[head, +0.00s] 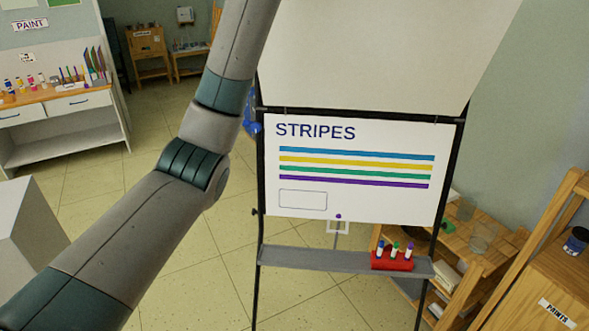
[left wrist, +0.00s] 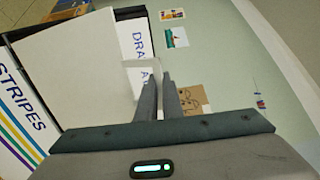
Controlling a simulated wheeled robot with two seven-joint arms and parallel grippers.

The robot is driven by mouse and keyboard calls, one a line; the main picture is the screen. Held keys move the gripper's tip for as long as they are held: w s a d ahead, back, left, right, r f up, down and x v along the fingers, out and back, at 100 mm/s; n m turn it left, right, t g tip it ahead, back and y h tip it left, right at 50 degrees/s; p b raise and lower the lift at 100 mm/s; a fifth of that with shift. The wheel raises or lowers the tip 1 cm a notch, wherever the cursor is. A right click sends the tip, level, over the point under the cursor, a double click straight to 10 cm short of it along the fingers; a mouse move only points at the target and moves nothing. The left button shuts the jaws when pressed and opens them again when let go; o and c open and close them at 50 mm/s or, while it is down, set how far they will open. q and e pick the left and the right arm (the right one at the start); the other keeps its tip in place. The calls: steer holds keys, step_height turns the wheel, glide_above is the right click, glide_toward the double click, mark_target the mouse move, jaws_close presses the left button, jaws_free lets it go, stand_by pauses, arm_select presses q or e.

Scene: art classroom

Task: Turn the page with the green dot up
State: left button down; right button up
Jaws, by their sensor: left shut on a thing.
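A flip-chart easel stands in the middle of the head view. A raised page (head: 385,55) shows its blank white side above the top bar. Below it hangs a page headed STRIPES (head: 315,131), with blue, yellow, green and purple bars and a purple dot (head: 338,216) at its bottom edge. No green dot shows in either view. My left arm reaches up past the easel, its gripper outside the head view. My right gripper is not in view.
The easel's grey ledge (head: 310,259) holds a red marker holder (head: 391,261). A wooden shelf (head: 480,245) stands close on the right, and a paint counter (head: 60,101) at the far left. A white block (head: 35,230) is at the left. The floor between is clear.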

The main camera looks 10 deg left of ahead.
arm_select(q)
steer(key=w+r, duration=0.2)
steer(key=w, duration=0.6)
steer(key=shift+r, duration=0.35)
steer(key=shift+r, duration=0.1)
stand_by(0.4)
